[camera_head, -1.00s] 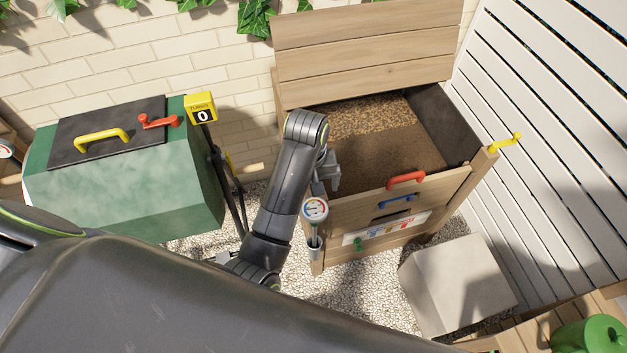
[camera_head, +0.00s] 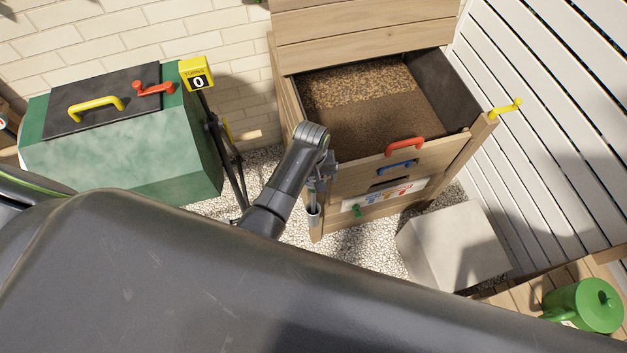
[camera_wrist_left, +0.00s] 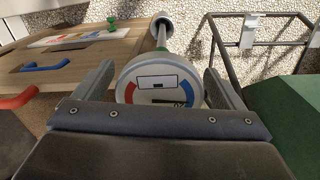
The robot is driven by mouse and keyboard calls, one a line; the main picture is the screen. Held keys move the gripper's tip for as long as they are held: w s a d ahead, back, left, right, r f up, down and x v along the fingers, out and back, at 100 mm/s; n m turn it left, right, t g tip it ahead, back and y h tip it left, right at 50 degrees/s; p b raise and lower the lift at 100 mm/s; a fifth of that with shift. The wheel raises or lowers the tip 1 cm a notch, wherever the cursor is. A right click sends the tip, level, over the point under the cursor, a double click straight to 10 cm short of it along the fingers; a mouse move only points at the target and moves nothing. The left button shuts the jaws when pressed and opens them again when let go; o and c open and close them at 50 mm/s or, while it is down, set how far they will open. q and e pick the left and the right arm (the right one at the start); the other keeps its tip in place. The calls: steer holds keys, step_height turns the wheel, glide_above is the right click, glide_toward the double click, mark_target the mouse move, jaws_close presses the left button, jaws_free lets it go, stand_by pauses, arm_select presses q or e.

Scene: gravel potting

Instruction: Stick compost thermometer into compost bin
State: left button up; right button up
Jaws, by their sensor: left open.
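The wooden compost bin (camera_head: 450,152) stands at upper centre with its lid raised, showing brown compost (camera_head: 375,115) inside. The compost thermometer (camera_wrist_left: 158,82) has a round white dial with a red and blue scale. In the wrist view its stem runs down into a round holder (camera_wrist_left: 162,26), which shows at the bin's front left corner in the head view (camera_head: 314,216). My left gripper (camera_head: 323,172) is open over the holder, with its fingers on either side of the dial. In the head view the gripper hides the dial. My right gripper is not in view.
A green tumbler (camera_head: 120,155) with a black lid stands at left, beside a yellow counter (camera_head: 197,75). The bin front has a red handle (camera_head: 404,147) and a blue handle (camera_head: 398,167). A pale block (camera_head: 455,245) and a green can (camera_head: 585,307) stand at right.

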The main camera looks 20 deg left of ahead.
arm_select(q)
steer(key=shift+f, duration=1.2)
